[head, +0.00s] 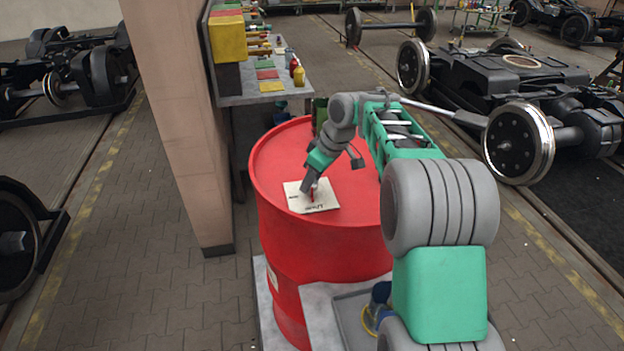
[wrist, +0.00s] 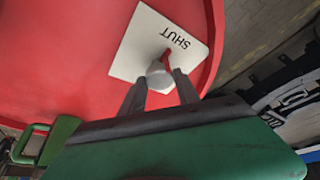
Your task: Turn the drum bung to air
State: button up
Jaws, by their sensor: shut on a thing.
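A red drum (head: 285,240) stands upright in the middle of the head view; its red top (wrist: 60,60) fills much of the wrist view. A white label plate (head: 322,203) lies on the drum top near its edge, and it also shows in the wrist view (wrist: 145,40) with the word SHUT. The bung (wrist: 158,76) is a pale round cap with a red pointer (wrist: 166,58), which lies towards the word SHUT. My gripper (head: 312,190) reaches down to the plate and is shut on the bung. Its fingers hide part of the bung, and the air marking is not readable.
A concrete pillar (head: 180,110) stands close left of the drum. A workbench (head: 265,95) with coloured boxes and tools is behind it. A green container (head: 320,112) stands at the drum's back edge. A tram bogie (head: 500,90) is at the right.

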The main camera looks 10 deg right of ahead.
grip_shut()
jog(key=shift+f+m+b, duration=0.1)
jog(key=shift+m+b, duration=0.2)
jog(key=shift+b, duration=0.05)
jog(key=m+b, duration=0.1)
jog(key=m+t+h+b, duration=0.1)
jog(key=m+b, duration=0.1)
jog(key=shift+s+a+f, duration=0.1)
jog(key=shift+a, duration=0.1)
jog(key=m+h+b, duration=0.2)
jog(key=m, duration=0.2)
jog(key=shift+a+m+b, duration=0.15)
jog(key=shift+m+b, duration=0.15)
jog(key=shift+m, duration=0.1)
jog(key=m, duration=0.1)
jog(key=m+h, duration=0.1)
jog(key=shift+r+m, duration=0.25)
jog(key=shift+m, duration=0.15)
jog(key=m+h+p, duration=0.1)
jog(key=m, duration=0.1)
jog(key=shift+a+r+m+p, duration=0.1)
jog(key=shift+m+p, duration=0.2)
jog(key=shift+p, duration=0.1)
jog(key=shift+m+g+h+p, duration=0.6)
jog(key=shift+m+p, duration=0.9)
jog(key=shift+m, duration=0.6)
